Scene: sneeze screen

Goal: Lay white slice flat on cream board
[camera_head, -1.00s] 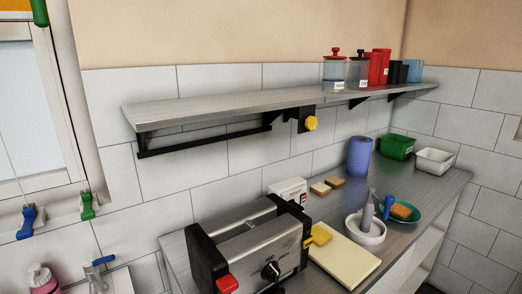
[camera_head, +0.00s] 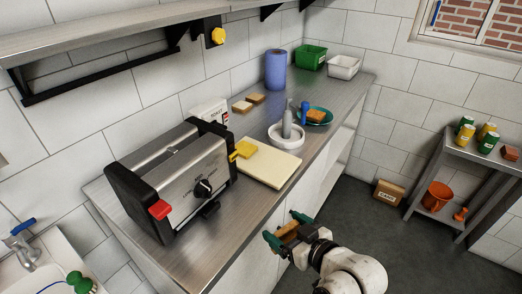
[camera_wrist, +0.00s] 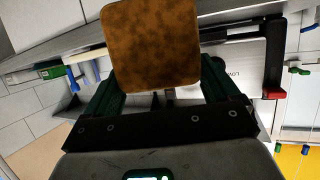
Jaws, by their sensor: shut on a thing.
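My gripper (camera_head: 288,235) is at the lower middle of the head view, in front of the counter edge and apart from the cream board (camera_head: 277,172). It is shut on a square slice; in the wrist view the slice (camera_wrist: 150,45) shows a mottled brown face between the dark green fingers. Whether its other side is white is hidden. The cream board lies flat on the counter, right of the toaster. A yellow item (camera_head: 245,149) overlaps its left corner; the rest is bare. A pale slice (camera_head: 242,106) and a browner slice (camera_head: 256,98) lie farther back on the counter.
A steel toaster (camera_head: 175,180) stands left of the board. A white mortar with a pestle (camera_head: 286,136) stands close behind the board, beside a teal plate (camera_head: 326,117) with an orange-brown item. A shelf (camera_head: 120,30) overhangs the counter's back left.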

